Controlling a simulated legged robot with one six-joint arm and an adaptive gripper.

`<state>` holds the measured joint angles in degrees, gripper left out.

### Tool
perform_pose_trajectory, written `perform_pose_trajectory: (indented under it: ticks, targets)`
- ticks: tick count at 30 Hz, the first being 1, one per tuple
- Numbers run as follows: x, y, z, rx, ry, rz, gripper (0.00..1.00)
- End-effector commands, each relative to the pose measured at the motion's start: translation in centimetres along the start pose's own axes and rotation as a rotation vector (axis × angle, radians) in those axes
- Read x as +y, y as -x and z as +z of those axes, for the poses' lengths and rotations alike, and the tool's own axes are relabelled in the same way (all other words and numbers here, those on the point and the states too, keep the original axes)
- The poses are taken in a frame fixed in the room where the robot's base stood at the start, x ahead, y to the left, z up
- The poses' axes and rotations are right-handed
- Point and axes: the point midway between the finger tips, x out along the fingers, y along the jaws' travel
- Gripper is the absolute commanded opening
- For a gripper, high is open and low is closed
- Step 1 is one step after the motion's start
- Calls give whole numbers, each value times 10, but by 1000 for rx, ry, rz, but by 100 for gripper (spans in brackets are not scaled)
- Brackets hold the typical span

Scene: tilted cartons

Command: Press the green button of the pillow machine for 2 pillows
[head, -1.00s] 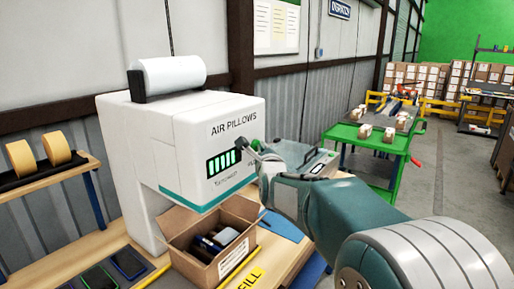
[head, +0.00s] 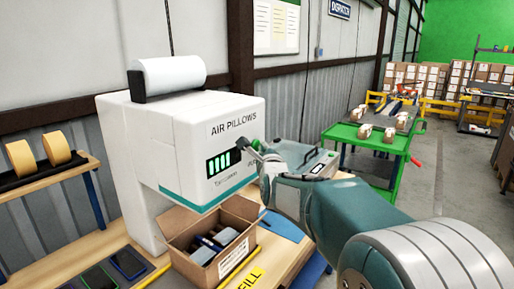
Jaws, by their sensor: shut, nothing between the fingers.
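The white pillow machine (head: 200,150) stands on the bench, with "AIR PILLOWS" on its front and a roll on top. Its dark display (head: 223,163) shows several green bars, with a dark gap at the right end. My gripper (head: 257,147) is shut and empty, its tip at the right part of the machine's front, beside the display. I cannot tell whether it touches the front. The green button is not visible; my gripper covers part of that area. An open carton (head: 190,262) stands below the machine's front, with blue-grey and dark items inside.
Tape rolls (head: 40,150) sit on a rack at the left. Dark flat devices (head: 128,262) lie on the bench in front. A yellow "FILL" label (head: 247,279) marks the bench edge. A green cart (head: 372,150) with small boxes stands behind my arm.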

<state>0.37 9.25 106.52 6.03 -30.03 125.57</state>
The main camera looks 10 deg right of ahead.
Motion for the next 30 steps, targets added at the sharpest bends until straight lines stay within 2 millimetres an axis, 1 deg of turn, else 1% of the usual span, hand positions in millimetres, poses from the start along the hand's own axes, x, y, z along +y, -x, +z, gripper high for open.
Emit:
perform_pose_trajectory:
  ticks: [5, 15, 30]
  targets:
    - [-4, 6, -4, 0, 0, 0, 0]
    - [-6, 8, -6, 0, 0, 0, 0]
    - [-28, 38, -28, 1, 1, -1, 0]
